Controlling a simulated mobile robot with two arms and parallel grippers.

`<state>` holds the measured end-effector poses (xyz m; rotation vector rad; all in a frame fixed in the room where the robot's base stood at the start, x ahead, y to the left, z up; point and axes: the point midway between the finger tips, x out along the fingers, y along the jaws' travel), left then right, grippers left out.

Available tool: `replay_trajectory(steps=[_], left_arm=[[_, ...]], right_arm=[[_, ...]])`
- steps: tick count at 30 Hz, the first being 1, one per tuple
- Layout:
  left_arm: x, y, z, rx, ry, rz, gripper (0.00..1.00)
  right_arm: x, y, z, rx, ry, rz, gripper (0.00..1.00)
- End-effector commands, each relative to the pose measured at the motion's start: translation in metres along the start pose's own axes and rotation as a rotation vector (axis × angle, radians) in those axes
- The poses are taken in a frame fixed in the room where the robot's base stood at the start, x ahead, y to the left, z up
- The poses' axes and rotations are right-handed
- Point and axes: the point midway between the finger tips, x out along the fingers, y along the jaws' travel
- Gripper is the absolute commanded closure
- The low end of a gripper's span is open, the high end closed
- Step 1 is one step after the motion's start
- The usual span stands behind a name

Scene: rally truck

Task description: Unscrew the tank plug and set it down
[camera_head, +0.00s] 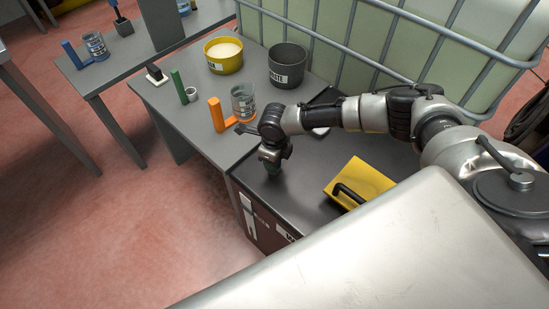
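My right arm reaches in from the right. Its gripper (272,168) points down at the left part of a dark bench top (290,200) with a dark red front. A small dark green patch shows at the gripper's tip; I cannot tell whether it is the plug or part of the gripper. The fingers are too small and dark to tell open from shut. A large pale tank (345,30) in a grey metal cage stands behind the bench. No tank plug can be made out for certain. My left gripper is out of view.
A yellow box with a black handle (360,184) lies right of the gripper. A grey table (175,110) to the left holds a yellow bowl (224,56), a dark pot (288,66), a glass jar (243,102) and an orange block (216,115).

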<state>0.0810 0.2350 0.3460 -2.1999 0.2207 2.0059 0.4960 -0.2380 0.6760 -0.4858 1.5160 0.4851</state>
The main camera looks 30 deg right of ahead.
Motion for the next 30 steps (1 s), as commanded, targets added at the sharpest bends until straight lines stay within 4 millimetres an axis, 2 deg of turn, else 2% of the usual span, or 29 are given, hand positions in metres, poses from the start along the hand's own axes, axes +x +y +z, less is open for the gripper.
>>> replay_trajectory(steps=[6,15,16,18,26,30], left_arm=[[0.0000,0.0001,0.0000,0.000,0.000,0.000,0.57],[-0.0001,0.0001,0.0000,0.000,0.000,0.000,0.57],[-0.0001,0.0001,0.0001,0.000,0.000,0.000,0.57],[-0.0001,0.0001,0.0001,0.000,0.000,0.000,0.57],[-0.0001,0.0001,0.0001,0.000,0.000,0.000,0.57],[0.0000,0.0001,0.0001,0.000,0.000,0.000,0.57]], right_arm=[[-0.0017,-0.0005,0.0016,-0.074,-0.003,-0.003,0.71],[-0.0008,-0.0005,0.0004,-0.083,-0.001,-0.001,0.71],[-0.0008,-0.0005,0.0004,-0.082,-0.001,-0.001,0.55],[-0.0008,-0.0005,0.0003,-0.082,-0.001,-0.001,0.45],[-0.0004,-0.0004,-0.0001,-0.074,0.000,-0.001,0.45],[0.0002,0.0000,-0.0006,0.052,0.000,0.001,0.45]])
